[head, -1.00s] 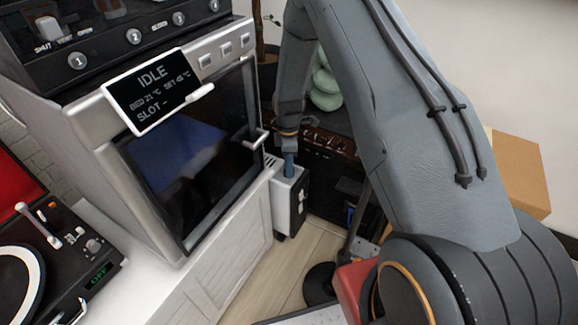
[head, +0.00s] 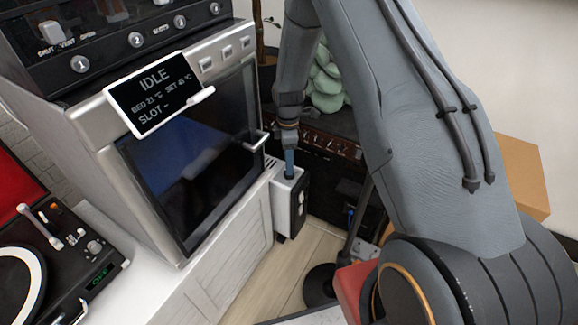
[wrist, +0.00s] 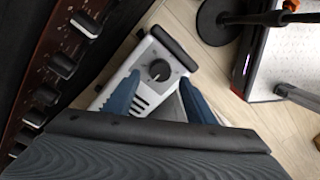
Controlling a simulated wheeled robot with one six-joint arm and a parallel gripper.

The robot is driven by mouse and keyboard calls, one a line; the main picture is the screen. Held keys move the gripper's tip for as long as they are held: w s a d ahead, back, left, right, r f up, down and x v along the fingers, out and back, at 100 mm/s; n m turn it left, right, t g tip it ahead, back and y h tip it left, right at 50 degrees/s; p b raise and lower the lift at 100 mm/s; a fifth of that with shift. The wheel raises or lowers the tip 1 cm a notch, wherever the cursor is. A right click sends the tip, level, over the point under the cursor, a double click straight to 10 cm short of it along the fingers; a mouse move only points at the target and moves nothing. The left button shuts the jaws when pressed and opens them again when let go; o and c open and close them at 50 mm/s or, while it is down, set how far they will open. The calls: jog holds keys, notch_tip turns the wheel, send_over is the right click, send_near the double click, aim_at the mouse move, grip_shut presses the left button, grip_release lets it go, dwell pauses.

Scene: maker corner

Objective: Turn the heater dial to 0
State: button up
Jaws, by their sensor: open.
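The heater (head: 285,209) is a small white unit with a dark side panel, standing on the floor beside the oven cabinet. Its top shows in the wrist view (wrist: 146,53), with a round dark dial (wrist: 159,69) on a grey plate. I cannot read the dial's setting. My gripper (wrist: 159,80) is open, with its blue fingers on either side of the dial in the picture; I cannot tell whether they touch it. In the head view my gripper (head: 289,163) points down at the heater's top, and the dial is hidden.
The oven-like machine (head: 195,150) with an "IDLE" display (head: 152,92) stands close on the left. A dark panel with several knobs (wrist: 62,65) is near the gripper's left. A lamp-like stand (head: 322,284) is on the floor to the right. Some wood floor (head: 268,280) is bare.

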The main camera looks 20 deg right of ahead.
jog(key=shift+w+r, duration=0.1)
jog(key=shift+r, duration=2)
jog(key=shift+r, duration=0.15)
jog(key=s+r+m+t, duration=0.3)
jog(key=s+r+m, duration=1.3)
jog(key=s+r, duration=0.6)
jog(key=s+a+r+n+g+p, duration=0.1)
jog(key=s+a+r, duration=0.25)
jog(key=s, duration=0.25)
jog(key=s+a+r+n+g, duration=0.1)
jog(key=s+a+r, duration=0.2)
jog(key=s+a, duration=0.15)
jog(key=d+r+m+p, duration=0.2)
jog(key=d+r+p, duration=0.5)
jog(key=p, duration=0.7)
jog(key=shift+s+d, duration=0.4)
jog(key=shift+d, duration=0.2)
